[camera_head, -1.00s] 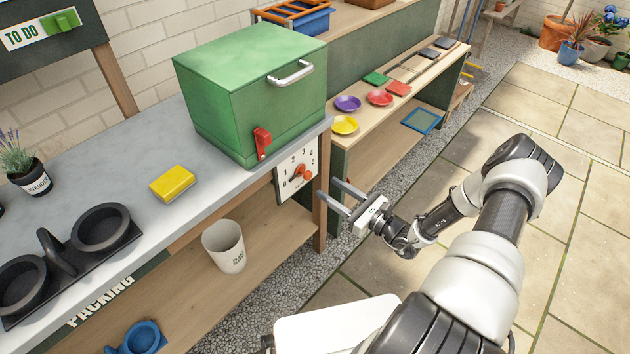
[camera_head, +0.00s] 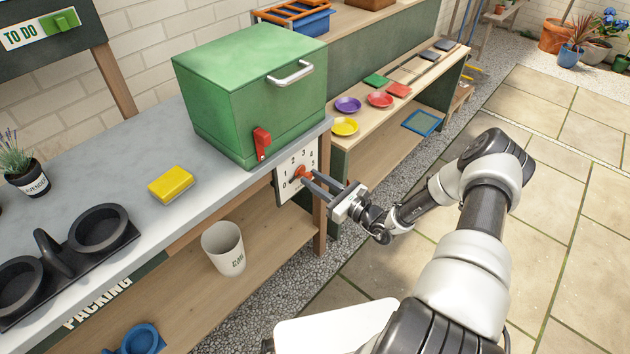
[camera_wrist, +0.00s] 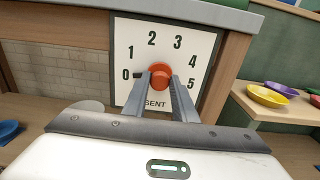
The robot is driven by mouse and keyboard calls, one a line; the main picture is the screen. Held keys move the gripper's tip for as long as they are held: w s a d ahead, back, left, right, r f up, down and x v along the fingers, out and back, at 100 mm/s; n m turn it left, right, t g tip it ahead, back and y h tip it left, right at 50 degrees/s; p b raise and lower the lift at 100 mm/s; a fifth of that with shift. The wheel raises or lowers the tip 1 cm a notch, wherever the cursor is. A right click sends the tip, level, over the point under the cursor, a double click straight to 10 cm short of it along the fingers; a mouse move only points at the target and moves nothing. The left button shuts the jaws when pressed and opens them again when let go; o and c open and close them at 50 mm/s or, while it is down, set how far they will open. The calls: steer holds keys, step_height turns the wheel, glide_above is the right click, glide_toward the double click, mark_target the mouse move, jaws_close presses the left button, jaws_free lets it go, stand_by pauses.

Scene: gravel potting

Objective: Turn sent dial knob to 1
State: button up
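The sent dial (camera_head: 297,171) is a white panel on the front of the bench, below the green box. In the wrist view the dial (camera_wrist: 190,35) shows the numbers 0 to 5 and the word SENT. Its round orange-red knob (camera_wrist: 160,74) is in the middle, and a small dark mark lies to its left by the 0. The knob also shows in the head view (camera_head: 302,172). My gripper (camera_head: 309,178) reaches the dial from the right. Its two fingers (camera_wrist: 160,82) lie on either side of the knob and seem shut on it; the exact contact is partly hidden.
The green box (camera_head: 250,95) with a red lever (camera_head: 262,143) stands just above the dial. A yellow sponge-like block (camera_head: 171,184) lies on the grey bench top. A white cup (camera_head: 223,247) stands on the shelf below. Coloured saucers (camera_head: 380,99) are on the bench behind.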

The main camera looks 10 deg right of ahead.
steer(key=shift+m, duration=0.3)
steer(key=shift+c, duration=0.2)
steer(key=m, duration=0.3)
steer(key=shift+d+f+m, duration=0.1)
steer(key=shift+m, duration=2)
steer(key=o, duration=1)
steer(key=shift+o, duration=0.2)
steer(key=p+v, duration=0.2)
steer(key=v, duration=1.5)
steer(key=shift+s, duration=0.15)
